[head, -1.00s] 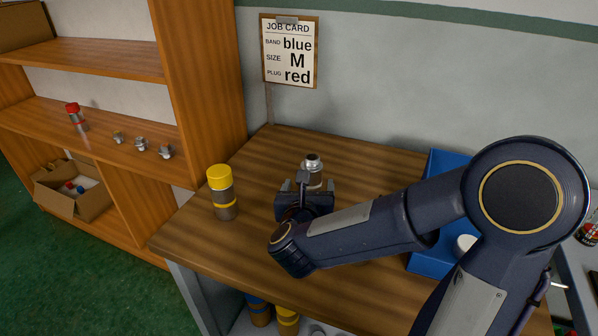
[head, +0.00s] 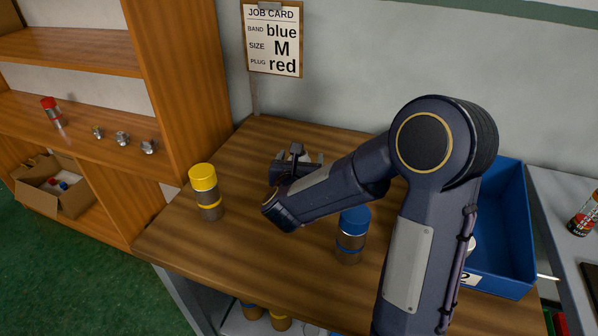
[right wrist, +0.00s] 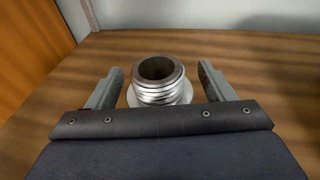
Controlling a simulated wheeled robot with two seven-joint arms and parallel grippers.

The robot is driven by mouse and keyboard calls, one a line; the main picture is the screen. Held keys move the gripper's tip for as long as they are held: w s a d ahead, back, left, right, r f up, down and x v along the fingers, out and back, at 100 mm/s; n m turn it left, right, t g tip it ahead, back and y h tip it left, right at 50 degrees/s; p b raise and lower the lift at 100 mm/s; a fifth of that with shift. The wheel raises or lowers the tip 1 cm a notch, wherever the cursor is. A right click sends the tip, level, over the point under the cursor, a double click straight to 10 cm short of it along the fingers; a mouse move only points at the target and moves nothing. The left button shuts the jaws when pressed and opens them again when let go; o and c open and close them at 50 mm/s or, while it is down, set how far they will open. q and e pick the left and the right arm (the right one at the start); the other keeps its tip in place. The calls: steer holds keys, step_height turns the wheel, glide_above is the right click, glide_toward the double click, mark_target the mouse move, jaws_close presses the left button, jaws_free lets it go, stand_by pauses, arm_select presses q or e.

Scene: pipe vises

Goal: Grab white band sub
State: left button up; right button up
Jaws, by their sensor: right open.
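My right gripper (head: 296,163) is low over the wooden bench, its jaws open. In the right wrist view, the open jaws (right wrist: 160,88) stand on either side of a metal sub (right wrist: 160,92) with a threaded, hollow top and a pale rim below, with gaps on both sides. The sub seems upright. In the head view it is mostly hidden behind my gripper, so I cannot read its band there. My left gripper is not in view.
A yellow-capped sub (head: 206,190) stands left of my gripper. A blue-capped sub (head: 350,235) stands near my right forearm. A blue bin (head: 510,225) is at right. A job card (head: 272,38) hangs on the wall. Shelves (head: 75,115) with small fittings stand at left.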

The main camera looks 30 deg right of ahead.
steer(key=c, duration=1.4)
steer(key=shift+r, duration=0.1)
steer(key=shift+c, duration=0.3)
steer(key=shift+r, duration=0.1)
